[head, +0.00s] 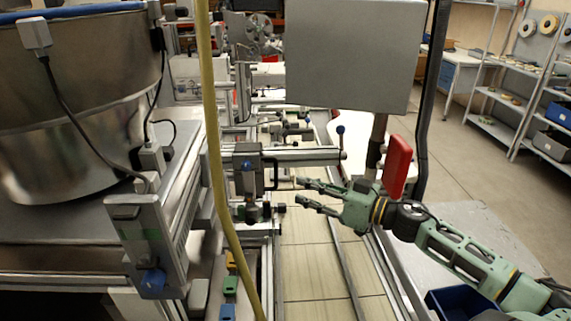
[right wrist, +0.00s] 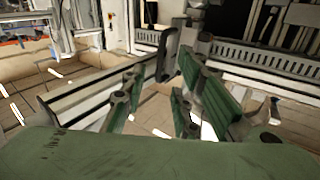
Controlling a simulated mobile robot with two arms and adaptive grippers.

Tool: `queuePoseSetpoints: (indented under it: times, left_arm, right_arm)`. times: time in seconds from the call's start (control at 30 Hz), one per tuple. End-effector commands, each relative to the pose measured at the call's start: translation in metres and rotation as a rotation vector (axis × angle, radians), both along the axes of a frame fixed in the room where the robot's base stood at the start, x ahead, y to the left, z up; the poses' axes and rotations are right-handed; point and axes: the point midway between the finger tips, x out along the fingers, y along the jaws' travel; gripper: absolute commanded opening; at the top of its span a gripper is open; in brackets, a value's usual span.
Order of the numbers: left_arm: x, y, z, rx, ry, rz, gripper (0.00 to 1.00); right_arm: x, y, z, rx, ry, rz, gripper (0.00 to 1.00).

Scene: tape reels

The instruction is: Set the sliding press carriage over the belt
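The press carriage (head: 247,165) is a dark grey block with a blue knob on a horizontal metal rail (head: 310,157), near the middle of the head view. A black bracket handle (head: 270,172) sticks out from its right side; what looks like this handle also shows in the right wrist view (right wrist: 172,52). My right gripper (head: 298,191) is open and empty, just right of the handle and apart from it. Its green-padded fingers (right wrist: 162,82) stand apart in the right wrist view, with the handle beyond them. I cannot clearly make out the belt. My left gripper is out of view.
A large metal bowl (head: 75,110) stands at the left. A yellow hose (head: 212,130) hangs in front of the machine. A grey panel (head: 353,55) and a red part (head: 397,165) are above my right arm. Shelves with reels (head: 527,28) stand far right.

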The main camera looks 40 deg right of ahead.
Motion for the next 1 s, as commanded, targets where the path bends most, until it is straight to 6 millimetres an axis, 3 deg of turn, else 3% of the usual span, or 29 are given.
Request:
queuePoseSetpoints:
  times: [0.1, 0.23, 0.47, 0.7, 1.0]
  left_arm:
    - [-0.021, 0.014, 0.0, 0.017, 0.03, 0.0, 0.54]
    - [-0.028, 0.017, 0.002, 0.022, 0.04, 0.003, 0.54]
    - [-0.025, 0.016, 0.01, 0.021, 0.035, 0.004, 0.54]
    - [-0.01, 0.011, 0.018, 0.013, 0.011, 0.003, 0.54]
    - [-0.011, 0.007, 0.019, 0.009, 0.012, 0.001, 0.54]
  right_arm:
    - [0.003, 0.002, 0.0, 0.001, -0.001, 0.001, 0.28]
    - [0.014, 0.006, 0.002, 0.001, -0.003, 0.001, 0.28]
    - [0.04, 0.018, 0.003, 0.002, -0.004, -0.001, 0.28]
    - [0.063, 0.028, 0.002, 0.002, -0.001, -0.002, 0.28]
    - [0.071, 0.032, 0.0, 0.0, 0.0, -0.001, 0.28]
